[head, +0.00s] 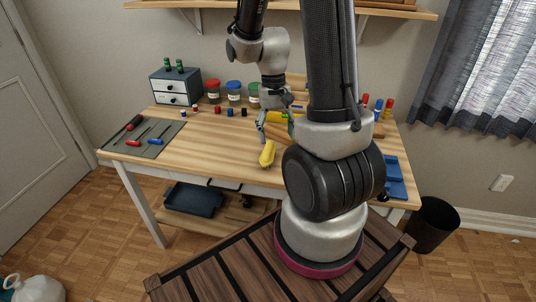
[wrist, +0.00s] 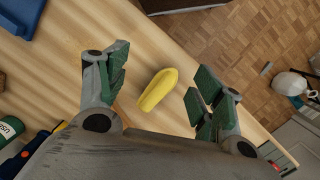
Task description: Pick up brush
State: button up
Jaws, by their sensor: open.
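A yellow, rounded, elongated object (head: 267,154) lies near the front edge of the wooden desk. No bristles show on it, so I cannot tell for sure that it is the brush. My gripper (head: 276,130) is over the desk just behind it, pointing down. In the wrist view the yellow object (wrist: 158,89) lies between the two spread fingers of my gripper (wrist: 162,72), with clear space on both sides. The fingers, with green pads, are open and hold nothing.
A grey mat (head: 160,143) with several tools lies on the left. A small drawer box (head: 174,88) and lidded jars (head: 234,93) stand at the back. A blue tray (head: 394,184) is at the right. Desk between mat and yellow object is clear.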

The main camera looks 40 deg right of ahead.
aim_at(268, 147)
jog(key=w+f+m, duration=0.1)
jog(key=w+f, duration=0.1)
jog(key=w+d+f+m, duration=0.1)
jog(key=w+f, duration=0.1)
jog(key=shift+w+f+m+t, duration=0.1)
jog(key=shift+f+m+t, duration=0.1)
jog(key=shift+m+t, duration=0.15)
jog(key=shift+w+d+r+m+t, duration=0.1)
jog(key=shift+w+m+t, duration=0.2)
jog(key=shift+w, duration=0.25)
jog(key=shift+w+d+r+m+t, duration=0.15)
jog(key=shift+w+t, duration=0.1)
jog(key=shift+w, duration=0.3)
jog(key=shift+w+f+m, duration=0.1)
jog(key=shift+w+m, duration=0.05)
jog(key=shift+m, duration=0.15)
notch_tip(268, 147, down, 8)
jog(key=shift+d+r, duration=0.15)
jog(key=c, duration=1.2)
